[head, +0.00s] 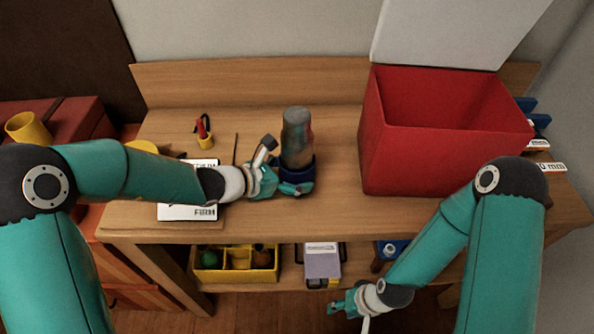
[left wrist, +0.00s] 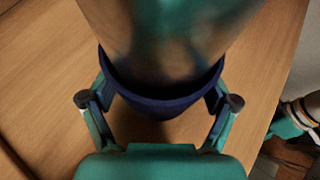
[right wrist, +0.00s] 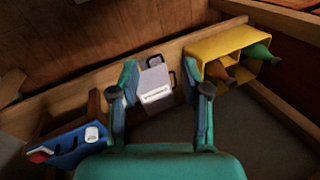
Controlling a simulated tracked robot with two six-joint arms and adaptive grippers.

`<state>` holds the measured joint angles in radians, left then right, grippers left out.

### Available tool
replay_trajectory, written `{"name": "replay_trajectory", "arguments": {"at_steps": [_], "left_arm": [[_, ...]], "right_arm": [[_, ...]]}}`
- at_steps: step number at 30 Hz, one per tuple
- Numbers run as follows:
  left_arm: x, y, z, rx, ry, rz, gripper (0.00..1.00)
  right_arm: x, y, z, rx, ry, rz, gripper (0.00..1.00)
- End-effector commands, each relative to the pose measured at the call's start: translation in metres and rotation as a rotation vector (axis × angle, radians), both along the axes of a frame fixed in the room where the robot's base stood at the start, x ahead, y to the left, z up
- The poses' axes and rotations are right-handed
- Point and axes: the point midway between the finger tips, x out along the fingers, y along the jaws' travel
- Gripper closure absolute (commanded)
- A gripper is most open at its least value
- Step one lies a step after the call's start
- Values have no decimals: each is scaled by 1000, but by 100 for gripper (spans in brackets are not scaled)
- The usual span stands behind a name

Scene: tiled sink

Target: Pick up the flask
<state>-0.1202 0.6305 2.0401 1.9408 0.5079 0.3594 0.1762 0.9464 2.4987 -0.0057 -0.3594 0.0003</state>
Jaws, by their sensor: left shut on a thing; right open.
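The flask (head: 297,138) is a grey-brown metallic cylinder with a dark blue lower part. It is upright at the middle of the wooden bench top, left of the red bin. My left gripper (head: 278,172) is shut on its lower part. In the left wrist view the fingers press on both sides of the dark blue band (left wrist: 160,103), below the shiny body of the flask (left wrist: 165,40). I cannot tell whether its base touches the bench. My right gripper (head: 352,303) is open and empty, low in front of the bench; its fingers show in the right wrist view (right wrist: 163,85).
A big red bin (head: 445,160) stands on the bench at the right. A white labelled card (head: 187,212) and a red-handled tool (head: 203,132) lie left of the flask. The lower shelf holds a yellow divided tray (head: 236,274) and a grey box (head: 322,264).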

Motion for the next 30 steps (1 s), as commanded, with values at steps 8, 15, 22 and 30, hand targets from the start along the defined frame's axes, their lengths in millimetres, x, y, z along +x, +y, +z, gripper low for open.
{"name": "replay_trajectory", "arguments": {"at_steps": [8, 15, 22, 30], "left_arm": [[0, 0, 0, 0, 0, 0, 32], [0, 0, 0, 0, 0, 0, 32], [0, 0, 0, 1, 1, 0, 32], [0, 0, 0, 0, 0, 0, 32]], "right_arm": [[22, 26, 21, 3, -56, 167, 32], [52, 91, 81, -10, -178, 573, 32], [58, 160, 148, -46, -277, 862, 32], [69, 227, 185, 9, -241, 522, 32]]}}
